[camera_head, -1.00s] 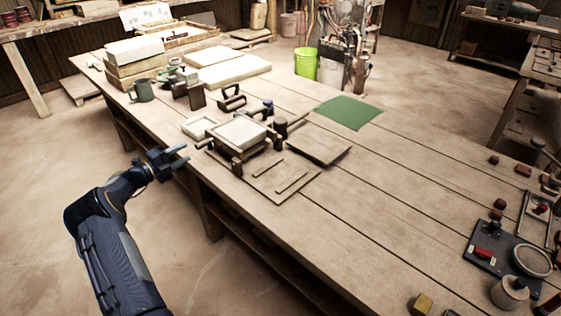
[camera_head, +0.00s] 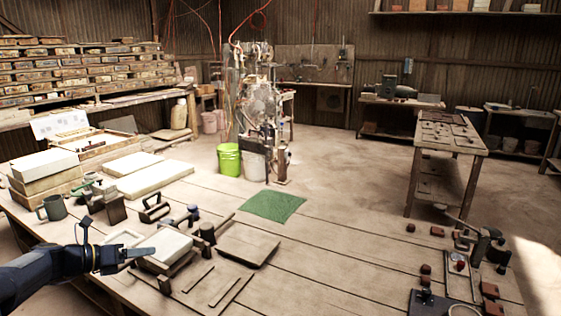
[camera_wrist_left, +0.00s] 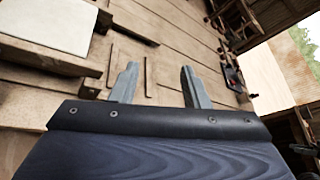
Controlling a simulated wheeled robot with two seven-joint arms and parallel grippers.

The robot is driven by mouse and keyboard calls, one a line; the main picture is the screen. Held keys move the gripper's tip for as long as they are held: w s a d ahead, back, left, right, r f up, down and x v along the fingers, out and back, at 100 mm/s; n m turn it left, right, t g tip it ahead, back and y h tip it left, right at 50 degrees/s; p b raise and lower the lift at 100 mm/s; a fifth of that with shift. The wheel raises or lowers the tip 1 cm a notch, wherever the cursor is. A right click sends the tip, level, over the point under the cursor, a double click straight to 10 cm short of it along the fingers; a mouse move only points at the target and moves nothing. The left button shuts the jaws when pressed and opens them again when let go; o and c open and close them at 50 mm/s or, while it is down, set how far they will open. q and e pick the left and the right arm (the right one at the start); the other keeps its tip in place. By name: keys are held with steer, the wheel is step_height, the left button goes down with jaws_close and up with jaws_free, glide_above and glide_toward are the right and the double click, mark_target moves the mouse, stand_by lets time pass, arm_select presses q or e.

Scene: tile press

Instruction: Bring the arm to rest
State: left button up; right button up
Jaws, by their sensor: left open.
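My left gripper (camera_head: 139,254) comes in from the left in the head view, at the near left edge of the workbench. Its fingers overlap the tile press (camera_head: 172,244), a wooden frame with a pale slab in it, in the picture. In the left wrist view my left gripper (camera_wrist_left: 160,85) has its two grey fingers apart with nothing between them. The pale slab (camera_wrist_left: 55,22) shows at the upper left of that view, apart from the fingers. My right gripper is not in view.
The wooden workbench (camera_head: 330,262) holds a green mat (camera_head: 272,206), a dark mug (camera_head: 53,208), pale slabs (camera_head: 150,178) and a wooden board (camera_head: 248,246). Small brown blocks and a dark metal plate (camera_head: 432,304) lie at the right. The bench's middle is mostly clear.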

arm_select(q)
steer(key=s+d+r+m+g+y+p, duration=0.1)
steer(key=s+d+r+m+g, duration=0.1)
steer(key=s+d+r+m, duration=0.45)
steer(key=s+d+r+m+g+y+p, duration=0.1)
steer(key=s+d+r+m+g+p, duration=0.15)
steer(key=s+d+m, duration=0.75)
steer(key=s+d+f+m+y+p, duration=0.1)
steer(key=s+d+f+m, duration=0.1)
steer(key=s+m, duration=0.6)
steer(key=s+d+f+m+y, duration=0.2)
steer(key=s+d+f+m, duration=0.1)
steer(key=s+m, duration=0.5)
steer(key=shift+s+y+p, duration=0.3)
steer(key=shift+s+p, duration=0.05)
steer(key=shift+s, duration=0.85)
